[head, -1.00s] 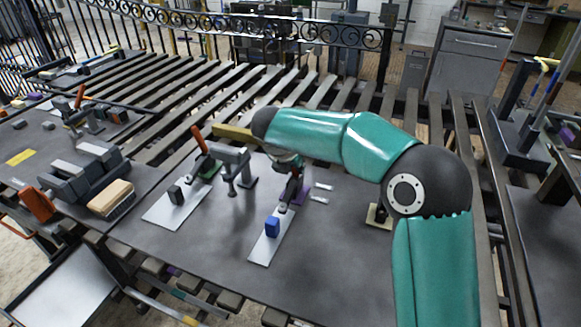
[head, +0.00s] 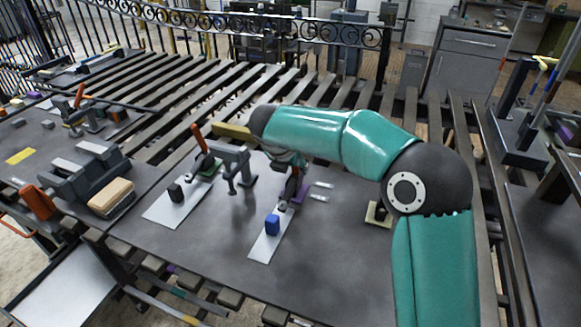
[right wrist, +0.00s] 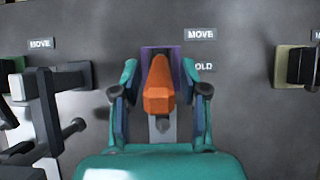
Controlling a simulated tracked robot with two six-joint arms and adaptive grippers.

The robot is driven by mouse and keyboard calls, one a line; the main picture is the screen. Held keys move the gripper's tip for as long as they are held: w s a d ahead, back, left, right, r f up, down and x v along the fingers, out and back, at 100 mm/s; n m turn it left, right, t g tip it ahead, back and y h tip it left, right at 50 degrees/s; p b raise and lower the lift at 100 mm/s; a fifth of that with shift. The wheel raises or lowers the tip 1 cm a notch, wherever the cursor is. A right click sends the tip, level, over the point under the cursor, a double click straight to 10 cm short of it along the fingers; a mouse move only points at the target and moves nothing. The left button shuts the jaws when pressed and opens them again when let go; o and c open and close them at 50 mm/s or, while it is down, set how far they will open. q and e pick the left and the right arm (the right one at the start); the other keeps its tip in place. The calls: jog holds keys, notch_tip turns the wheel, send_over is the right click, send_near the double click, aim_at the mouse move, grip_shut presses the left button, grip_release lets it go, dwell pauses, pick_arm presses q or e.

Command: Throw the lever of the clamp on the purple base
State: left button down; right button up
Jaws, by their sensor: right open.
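The purple base (right wrist: 176,62) lies under a clamp with an upright orange lever (right wrist: 158,88) in the right wrist view. A sliver of the purple base also shows in the head view (head: 301,193). My right gripper (right wrist: 160,72) is open, with one teal-backed finger on each side of the orange lever. Gaps show between the lever and both fingers, so it is not gripped. In the head view my right arm and hand hide the lever and most of the clamp. A blue block (head: 272,225) stands on the pale plate (head: 262,250) in front of this clamp. My left gripper is not in view.
Left of it stands another clamp with an orange lever (head: 196,134) on a green base (head: 211,169), beside a grey bracket (head: 234,158). A beige base (head: 376,216) sits to the right. The front right of the table is clear.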

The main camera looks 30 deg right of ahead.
jog(key=v, duration=1.1)
jog(key=shift+a, duration=0.2)
jog(key=shift+s, duration=0.15)
